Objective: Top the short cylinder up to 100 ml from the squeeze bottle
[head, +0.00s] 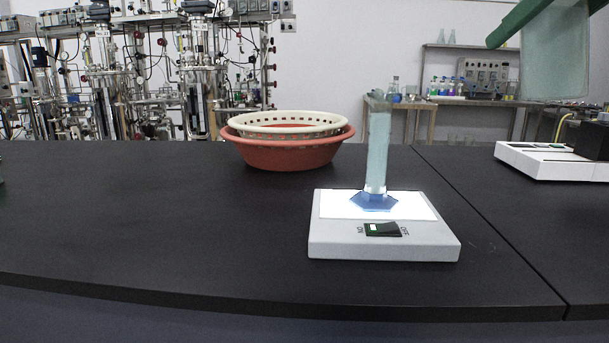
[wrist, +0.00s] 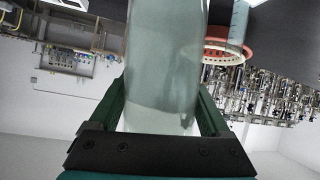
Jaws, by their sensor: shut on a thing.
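The short cylinder (head: 378,150) is a clear, pale blue-green tube on a blue hexagonal foot. It stands upright on the lit white plate of a light box (head: 335,240). Its liquid level and marks are too small to read. Part of the cylinder shows at the upper right of the wrist view (wrist: 239,20). My gripper (wrist: 165,95), with green fingers, is shut around the squeeze bottle (wrist: 165,65), a translucent pale grey-green body. In the head view the bottle (head: 556,55) hangs high at the right, apart from the cylinder. Its nozzle is out of view.
A red basin (head: 285,155) with a cream slotted basket (head: 260,122) sits behind and left of the cylinder. Another white switch box (head: 550,165) lies at the right, beyond a bench seam. The black bench (head: 150,230) is clear at left and front.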

